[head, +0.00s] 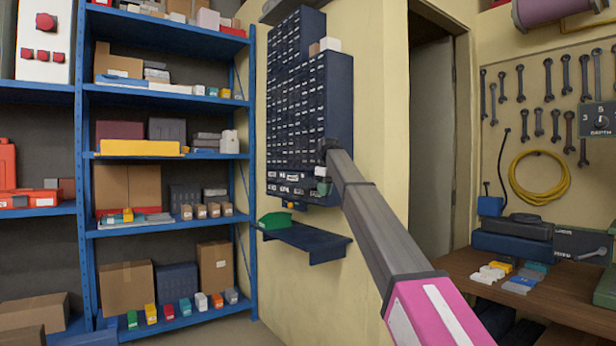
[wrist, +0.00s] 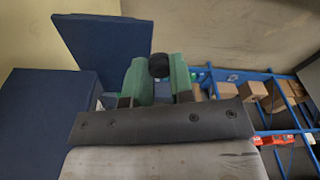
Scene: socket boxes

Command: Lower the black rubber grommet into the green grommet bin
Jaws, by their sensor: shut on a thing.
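In the wrist view my gripper (wrist: 159,80) has two green fingers shut on the black rubber grommet (wrist: 158,66), a small dark round piece held at the fingertips. In the head view my gripper (head: 323,186) is small and far off, in front of the lower part of the dark drawer cabinet; the grommet cannot be made out there. The green grommet bin (head: 275,220) sits on the dark blue wall shelf (head: 308,240), below and left of my gripper and apart from it. The bin's inside is not visible. I cannot identify the bin in the wrist view.
The dark blue drawer cabinet (head: 308,100) hangs on the wall just above the shelf. A blue rack (head: 165,225) with boxes and coloured bins stands at left. A wooden bench (head: 500,290) is at right. The right part of the wall shelf looks bare.

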